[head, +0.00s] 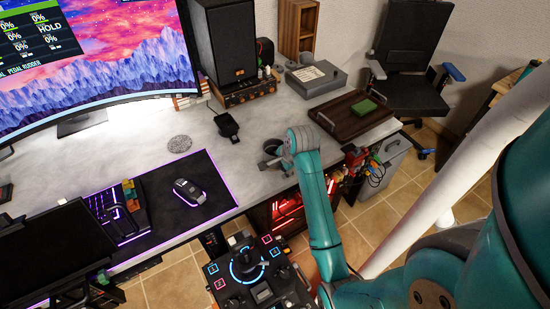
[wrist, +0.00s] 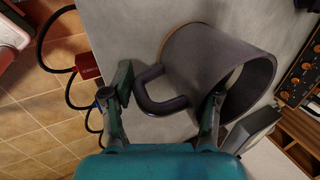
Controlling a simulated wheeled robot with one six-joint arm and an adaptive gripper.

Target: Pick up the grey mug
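The grey mug (head: 271,147) stands on the desk near its front edge in the head view, partly hidden behind my gripper and wrist. In the wrist view the mug (wrist: 190,58) is large and close, with its opening toward the lower right and its handle toward the left. My gripper (wrist: 165,100) is open. The handle lies between its two fingers in the picture. The left finger is outside the handle; the right finger overlaps the mug near its rim. I cannot tell whether either finger touches it.
A wooden tray (head: 340,121) with a green item lies right of the mug. A black speaker (head: 224,42) and an amplifier (head: 243,93) stand behind. A mouse (head: 189,191) lies on a dark mat at left. Red items and cables (wrist: 88,66) hang beside the desk edge.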

